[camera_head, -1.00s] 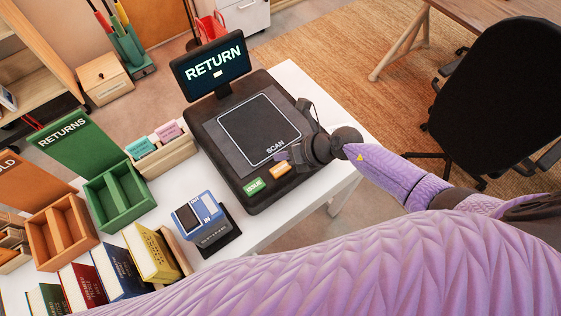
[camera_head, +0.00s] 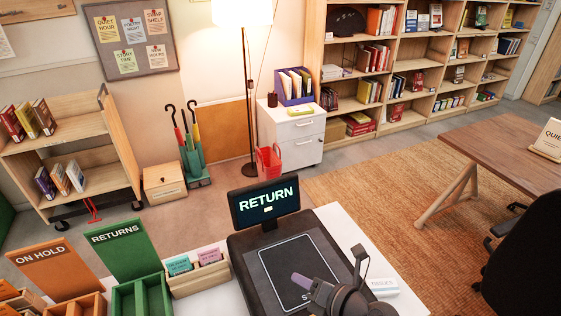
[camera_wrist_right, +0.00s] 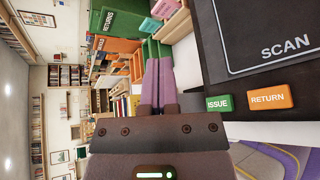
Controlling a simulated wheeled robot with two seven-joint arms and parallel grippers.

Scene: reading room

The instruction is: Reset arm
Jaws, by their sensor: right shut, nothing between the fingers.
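My right gripper (camera_head: 301,281) shows low in the head view, over the near part of the scan pad (camera_head: 288,262) of the return station. Its fingers are shut and empty. In the right wrist view the closed fingers (camera_wrist_right: 157,75) point toward the green returns bin, left of the orange RETURN button (camera_wrist_right: 268,96) and the green ISSUE button (camera_wrist_right: 218,102). The station's screen (camera_head: 266,204) reads RETURN. My left gripper is in neither view.
A black chair (camera_head: 530,262) and a wooden table (camera_head: 490,150) stand right. Rug (camera_head: 350,190) lies clear between.

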